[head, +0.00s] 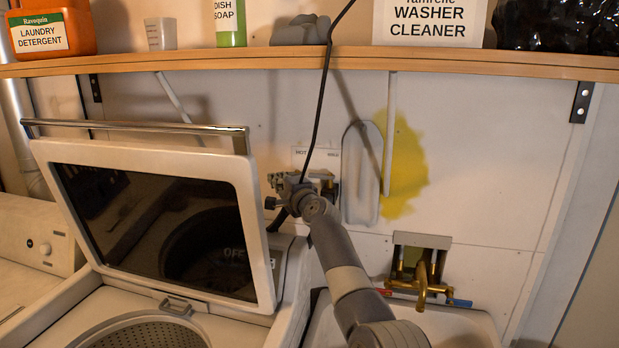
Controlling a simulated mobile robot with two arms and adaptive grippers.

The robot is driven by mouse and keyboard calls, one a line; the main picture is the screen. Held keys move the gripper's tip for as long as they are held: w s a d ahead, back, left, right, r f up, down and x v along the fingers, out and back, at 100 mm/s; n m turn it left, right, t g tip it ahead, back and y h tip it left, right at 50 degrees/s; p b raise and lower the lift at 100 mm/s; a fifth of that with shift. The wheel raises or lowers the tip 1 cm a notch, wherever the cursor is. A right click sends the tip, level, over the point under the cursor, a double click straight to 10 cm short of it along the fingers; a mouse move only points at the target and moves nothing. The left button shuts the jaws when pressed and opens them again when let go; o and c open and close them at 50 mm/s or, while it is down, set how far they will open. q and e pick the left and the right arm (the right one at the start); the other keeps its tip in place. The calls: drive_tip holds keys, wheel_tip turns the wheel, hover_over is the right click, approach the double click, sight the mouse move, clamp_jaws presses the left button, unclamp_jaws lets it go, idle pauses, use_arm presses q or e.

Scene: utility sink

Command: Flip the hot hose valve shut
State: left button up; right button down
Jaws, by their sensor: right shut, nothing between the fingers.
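A wall valve box with a white label plate (314,157) marked HOT on its left sits above and behind the washer's right side. My right gripper (277,192) is in front of the box's left part, shut and empty. It and my arm hide most of the hot side, so the hot valve's lever and its position cannot be made out. I cannot tell whether the gripper touches the valve. My left gripper is not in view.
The washer's open glass lid (160,230) stands close left of my right gripper. A black cord hangs past the gripper. A brass faucet (422,280) with red and blue handles is at lower right. A wooden shelf (440,61) with containers crosses above.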

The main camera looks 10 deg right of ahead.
drive_tip(key=m+h+p, duration=0.1)
drive_tip(key=p, duration=0.1)
drive_tip(key=w+m+h+p, duration=0.1)
drive_tip(key=h+p, duration=0.1)
drive_tip(key=shift+w+a+r+t+p, duration=0.1)
drive_tip(key=shift+a+t+p, duration=0.2)
drive_tip(key=shift+a+p, duration=0.1)
drive_tip(key=shift+w+m+h, duration=0.1)
drive_tip(key=shift+m+h, duration=0.2)
drive_tip(key=shift+h, duration=0.2)
idle(0.6)
wheel_tip(320, 180, up, 10)
drive_tip(key=shift+f, duration=0.2)
idle(0.9)
drive_tip(key=shift+r, duration=0.1)
idle(0.4)
